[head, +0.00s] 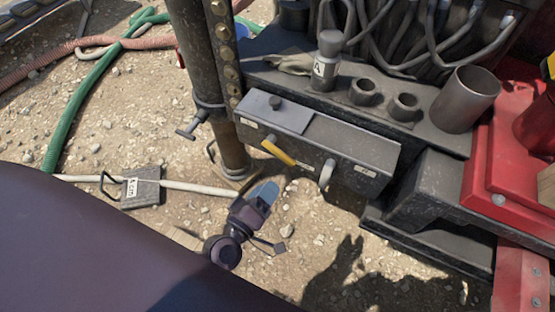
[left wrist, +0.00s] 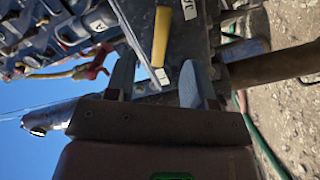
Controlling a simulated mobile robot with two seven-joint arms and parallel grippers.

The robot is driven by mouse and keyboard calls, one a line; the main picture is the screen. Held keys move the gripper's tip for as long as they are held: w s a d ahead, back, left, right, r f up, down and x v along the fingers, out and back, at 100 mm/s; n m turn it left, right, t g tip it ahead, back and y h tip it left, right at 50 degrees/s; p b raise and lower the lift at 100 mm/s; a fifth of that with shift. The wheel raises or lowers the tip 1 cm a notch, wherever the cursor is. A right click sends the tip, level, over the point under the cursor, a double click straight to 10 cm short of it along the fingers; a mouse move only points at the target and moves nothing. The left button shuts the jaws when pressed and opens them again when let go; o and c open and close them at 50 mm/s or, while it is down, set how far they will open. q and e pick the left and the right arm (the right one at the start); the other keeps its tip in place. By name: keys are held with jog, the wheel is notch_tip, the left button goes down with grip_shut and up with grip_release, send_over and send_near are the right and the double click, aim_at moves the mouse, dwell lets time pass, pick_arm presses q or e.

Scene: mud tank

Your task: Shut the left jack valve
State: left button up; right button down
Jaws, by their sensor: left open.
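A grey valve box (head: 312,138) is fixed to the machine beside a dark upright post. A yellow lever (head: 278,152) lies slanted across the left part of its front face, with a small label at each end. A pale grey lever (head: 326,174) hangs down farther right on the same face. My left gripper (head: 268,217) is below the box, apart from both levers. In the left wrist view its open fingers (left wrist: 160,84) are empty, and the yellow lever (left wrist: 161,38) shows beyond them, between their lines. My right gripper is not in view.
The dark post (head: 215,80) with a T-handle (head: 192,128) stands left of the box. Metal cups and a cylinder (head: 465,98) stand on the deck behind it. A block with a loop handle (head: 142,187) and hoses (head: 95,85) lie on gravel at left.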

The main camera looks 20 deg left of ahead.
aim_at(280, 157)
pick_arm(q)
jog(key=shift+n+y, duration=0.6)
jog(key=shift+n, duration=0.2)
jog(key=w, duration=0.7)
jog(key=w+a, duration=0.1)
jog(key=w, duration=0.3)
jog(key=shift+r+b, duration=0.15)
jog(key=shift+b, duration=0.25)
grip_shut()
